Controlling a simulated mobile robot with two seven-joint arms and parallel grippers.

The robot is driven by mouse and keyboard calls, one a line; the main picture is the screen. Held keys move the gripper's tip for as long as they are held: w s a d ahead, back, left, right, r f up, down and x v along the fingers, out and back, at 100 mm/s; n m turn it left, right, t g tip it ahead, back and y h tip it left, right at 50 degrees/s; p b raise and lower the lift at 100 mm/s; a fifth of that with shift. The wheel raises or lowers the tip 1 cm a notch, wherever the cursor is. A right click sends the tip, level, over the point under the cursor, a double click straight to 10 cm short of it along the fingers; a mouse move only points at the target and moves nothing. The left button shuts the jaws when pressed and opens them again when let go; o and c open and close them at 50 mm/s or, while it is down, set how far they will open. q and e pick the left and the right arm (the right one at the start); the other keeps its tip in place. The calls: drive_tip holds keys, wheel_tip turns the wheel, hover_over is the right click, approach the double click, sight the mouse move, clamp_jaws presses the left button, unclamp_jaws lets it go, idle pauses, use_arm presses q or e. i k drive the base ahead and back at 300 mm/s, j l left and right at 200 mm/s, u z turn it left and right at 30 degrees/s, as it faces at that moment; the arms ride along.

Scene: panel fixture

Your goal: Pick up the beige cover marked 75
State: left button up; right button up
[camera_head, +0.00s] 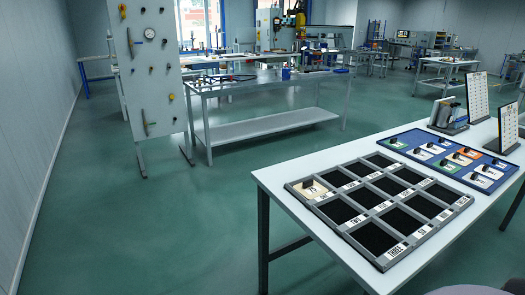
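The beige cover (316,192), which appears marked 75, lies in the left corner compartment of a grey divided tray (376,262) on the white table. A small black knob (308,184) stands up on the cover. The tray's other compartments look dark and empty. White word labels, among them TWO and THREE, sit along the dividers. Neither of my grippers is in view, and nothing touches the cover.
A blue tray (400,151) with several white, green and orange knobbed covers lies behind the grey tray. Upright boards (508,126) and a holder (447,115) stand at the table's right. A grey workbench (265,127) and a white panel (152,70) stand farther back. Green floor (130,230) is clear at left.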

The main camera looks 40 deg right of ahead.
sight(310, 189)
drive_tip(key=i+z, duration=0.1)
drive_tip(key=z, duration=0.3)
drive_tip(key=i+j+z, duration=0.1)
drive_tip(key=z, duration=0.3)
drive_tip(key=i+j+z, duration=0.1)
drive_tip(key=z, duration=0.3)
